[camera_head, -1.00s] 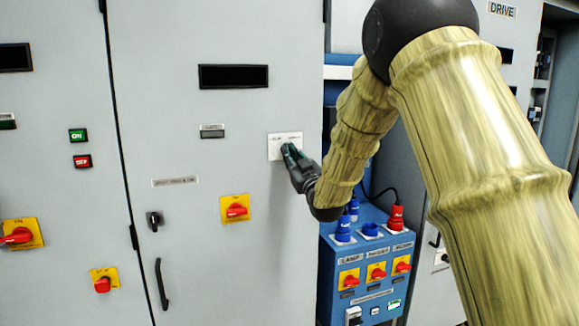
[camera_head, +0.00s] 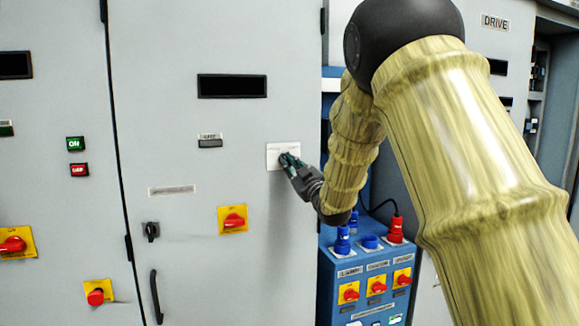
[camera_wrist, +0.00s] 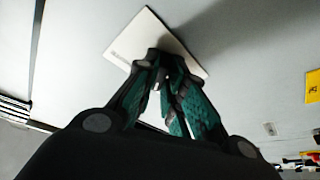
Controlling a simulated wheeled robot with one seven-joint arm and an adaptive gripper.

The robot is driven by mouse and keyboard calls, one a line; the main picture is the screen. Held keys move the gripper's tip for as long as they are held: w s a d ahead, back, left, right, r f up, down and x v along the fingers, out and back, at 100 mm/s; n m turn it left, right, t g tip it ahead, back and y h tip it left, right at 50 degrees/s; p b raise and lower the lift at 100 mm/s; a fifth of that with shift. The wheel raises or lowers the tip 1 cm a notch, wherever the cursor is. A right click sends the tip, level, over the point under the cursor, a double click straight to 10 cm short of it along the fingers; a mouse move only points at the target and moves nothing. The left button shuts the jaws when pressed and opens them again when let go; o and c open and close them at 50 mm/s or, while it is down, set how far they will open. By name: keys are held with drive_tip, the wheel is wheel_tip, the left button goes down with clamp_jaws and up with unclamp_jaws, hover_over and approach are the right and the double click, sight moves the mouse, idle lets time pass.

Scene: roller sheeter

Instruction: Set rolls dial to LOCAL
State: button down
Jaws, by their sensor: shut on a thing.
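The rolls dial sits on a white label plate (camera_head: 276,152) on the grey cabinet door, right of the door's middle. The plate also shows in the wrist view (camera_wrist: 178,38), tilted in the picture. My gripper (camera_head: 288,160) is at the plate with its fingers closed around a small dark knob at its middle. In the wrist view the green-padded fingers (camera_wrist: 165,62) meet at the plate. The fingers hide most of the knob, so its pointer and setting cannot be read. The print on the plate is too small to read.
A red-and-yellow switch (camera_head: 233,219) is left of and below the plate. A black display (camera_head: 232,86) is above. A black door handle (camera_head: 156,296) protrudes at lower left.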

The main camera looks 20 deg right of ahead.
drive_tip(key=c, duration=1.5)
unclamp_jaws()
drive_tip(key=v, duration=1.2)
